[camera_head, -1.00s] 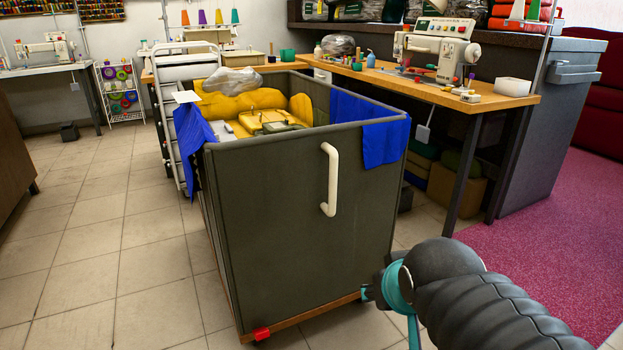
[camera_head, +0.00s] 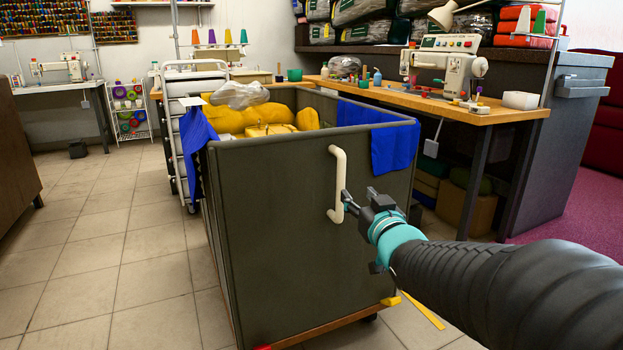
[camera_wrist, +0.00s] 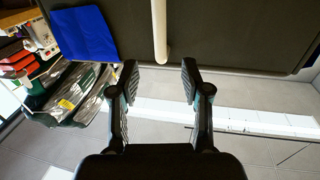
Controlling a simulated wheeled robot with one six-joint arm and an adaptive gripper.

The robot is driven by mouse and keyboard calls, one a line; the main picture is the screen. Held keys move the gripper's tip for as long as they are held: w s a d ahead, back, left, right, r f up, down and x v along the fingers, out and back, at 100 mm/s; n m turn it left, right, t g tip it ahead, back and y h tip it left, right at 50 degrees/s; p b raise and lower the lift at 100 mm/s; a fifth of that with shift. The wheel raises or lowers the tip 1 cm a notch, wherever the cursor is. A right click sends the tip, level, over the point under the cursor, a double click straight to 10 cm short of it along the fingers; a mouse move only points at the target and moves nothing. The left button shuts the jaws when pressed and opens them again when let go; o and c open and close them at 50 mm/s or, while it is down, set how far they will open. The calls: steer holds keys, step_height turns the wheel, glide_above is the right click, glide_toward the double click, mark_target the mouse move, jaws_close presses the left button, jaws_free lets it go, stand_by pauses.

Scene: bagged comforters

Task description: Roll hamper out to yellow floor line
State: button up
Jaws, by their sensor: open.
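The hamper (camera_head: 290,240) is a dark grey, open-topped cart with yellow contents and blue cloth over its rims. Its cream upright handle (camera_head: 338,185) is on the near panel. My gripper (camera_head: 358,202) is open just right of the handle's lower part. In the wrist view, the handle (camera_wrist: 160,32) lies ahead of the gap between the open fingers (camera_wrist: 160,80), and no finger is closed on it.
A wooden sewing table (camera_head: 450,103) stands close behind the hamper on the right, beside a grey cabinet (camera_head: 562,150). A white rack (camera_head: 185,120) stands at its far left. A brown cabinet (camera_head: 15,165) is at the left edge. Tiled floor (camera_head: 100,255) at left is clear.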

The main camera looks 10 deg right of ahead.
mark_target(343, 177)
steer(key=w, duration=0.4)
steer(key=w+a, duration=0.1)
steer(key=w, duration=0.7)
steer(key=shift+w+a, duration=0.25)
jaws_close()
